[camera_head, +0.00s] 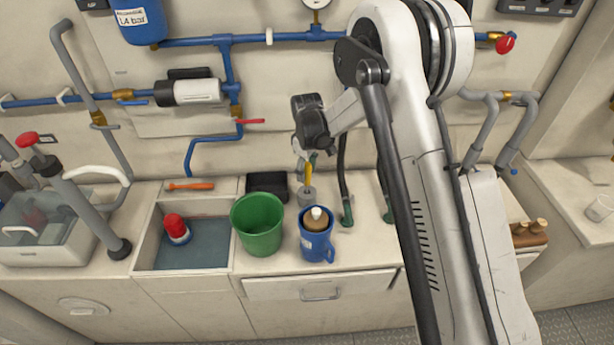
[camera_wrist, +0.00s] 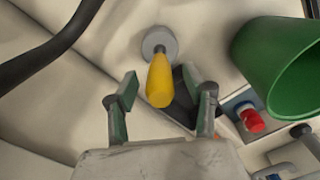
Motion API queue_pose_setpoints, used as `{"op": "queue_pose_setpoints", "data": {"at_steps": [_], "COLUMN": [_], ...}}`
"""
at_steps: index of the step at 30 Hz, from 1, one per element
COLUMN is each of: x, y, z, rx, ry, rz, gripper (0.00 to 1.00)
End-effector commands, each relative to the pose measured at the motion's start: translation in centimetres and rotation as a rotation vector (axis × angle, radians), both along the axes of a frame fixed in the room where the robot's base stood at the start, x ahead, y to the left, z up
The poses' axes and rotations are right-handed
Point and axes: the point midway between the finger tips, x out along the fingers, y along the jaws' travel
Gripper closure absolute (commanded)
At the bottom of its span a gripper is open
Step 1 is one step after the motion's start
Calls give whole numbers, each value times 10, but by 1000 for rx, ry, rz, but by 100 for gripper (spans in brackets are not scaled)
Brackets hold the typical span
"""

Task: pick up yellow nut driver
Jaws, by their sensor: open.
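The yellow nut driver (camera_wrist: 159,83) stands handle-up in a small round grey holder (camera_wrist: 160,41) on the counter. In the head view the nut driver (camera_head: 308,176) shows as a thin yellow strip below my gripper (camera_head: 308,158), above the grey holder (camera_head: 307,197). In the wrist view my gripper (camera_wrist: 160,100) is open, with one finger on each side of the yellow handle in the picture. Gaps show between the handle and both fingers, so it is not held. The wrist view does not show how far the fingertips are from the handle in depth.
A green bucket (camera_head: 258,222) and a blue mug (camera_head: 317,240) holding a brown, white-topped item stand in front. A black box (camera_head: 267,185) sits left of the holder. Dark hoses (camera_head: 344,190) rise close on the right. A sink (camera_head: 192,258) lies left.

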Motion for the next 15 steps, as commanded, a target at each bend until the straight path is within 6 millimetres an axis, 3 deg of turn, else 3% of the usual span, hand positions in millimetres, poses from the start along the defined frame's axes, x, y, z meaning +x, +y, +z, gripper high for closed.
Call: {"op": "queue_pose_setpoints", "data": {"at_steps": [6, 15], "x": [0, 0], "y": [0, 0], "z": [-1, -1], "rx": [0, 0], "ry": [0, 0], "rz": [0, 0], "gripper": [54, 94]}}
